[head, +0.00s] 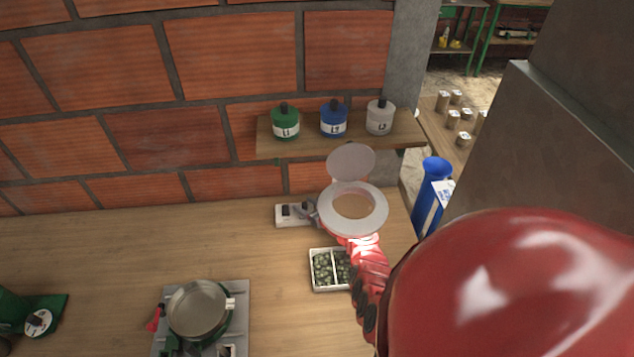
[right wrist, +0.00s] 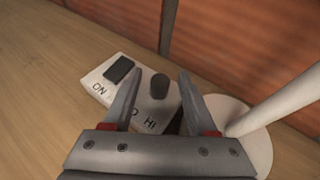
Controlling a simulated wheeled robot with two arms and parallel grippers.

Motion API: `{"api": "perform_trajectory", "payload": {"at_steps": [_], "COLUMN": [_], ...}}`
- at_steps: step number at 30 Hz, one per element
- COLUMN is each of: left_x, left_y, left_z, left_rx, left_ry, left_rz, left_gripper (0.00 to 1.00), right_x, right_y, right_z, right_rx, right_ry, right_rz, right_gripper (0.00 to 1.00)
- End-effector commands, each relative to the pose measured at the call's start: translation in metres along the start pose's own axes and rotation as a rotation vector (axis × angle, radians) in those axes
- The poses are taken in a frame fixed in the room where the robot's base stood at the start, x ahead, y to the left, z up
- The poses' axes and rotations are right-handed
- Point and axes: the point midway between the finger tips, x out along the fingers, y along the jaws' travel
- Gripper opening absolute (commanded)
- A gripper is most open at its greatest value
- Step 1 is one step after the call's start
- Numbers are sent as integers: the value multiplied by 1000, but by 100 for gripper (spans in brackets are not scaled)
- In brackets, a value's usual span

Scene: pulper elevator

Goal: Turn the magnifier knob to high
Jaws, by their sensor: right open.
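The magnifier's white control box (head: 285,221) lies on the wooden bench and also shows in the right wrist view (right wrist: 103,86). It has a dark rocker switch (right wrist: 118,68) beside "ON" and a dark round knob (right wrist: 160,86) near "HI". Part of the lettering is hidden by a finger, and I cannot tell the knob's setting. My right gripper (right wrist: 160,73) is open, with one finger on each side of the knob in that view; contact is not visible. It is partly hidden in the head view (head: 311,212). The round white magnifier (head: 381,210) stands beside it. My left gripper is out of view.
A two-part tray (head: 313,272) of greenish beans sits in front of the magnifier. A metal pan (head: 197,309) on a scale-like base stands at the lower left. A wall shelf (head: 348,143) holds green, blue and grey jars. The bench's left middle is clear.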

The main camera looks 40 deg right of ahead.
Motion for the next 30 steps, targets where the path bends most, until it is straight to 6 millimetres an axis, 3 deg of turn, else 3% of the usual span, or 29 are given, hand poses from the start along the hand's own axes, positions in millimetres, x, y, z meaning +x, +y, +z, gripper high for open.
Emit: {"api": "perform_trajectory", "payload": {"at_steps": [6, 11, 30], "left_x": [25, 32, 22], "left_y": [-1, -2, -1], "left_z": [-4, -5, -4], "left_rx": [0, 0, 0], "left_ry": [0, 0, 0], "left_rz": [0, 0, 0], "left_gripper": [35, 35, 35], "right_x": [-32, -56, -152], "right_y": [0, 0, -1], "right_z": [3, 3, -2], "right_rx": [1, -2, -2], "right_ry": [3, 0, 1], "right_rz": [-2, -2, -3], "right_gripper": [58, 58, 58]}}
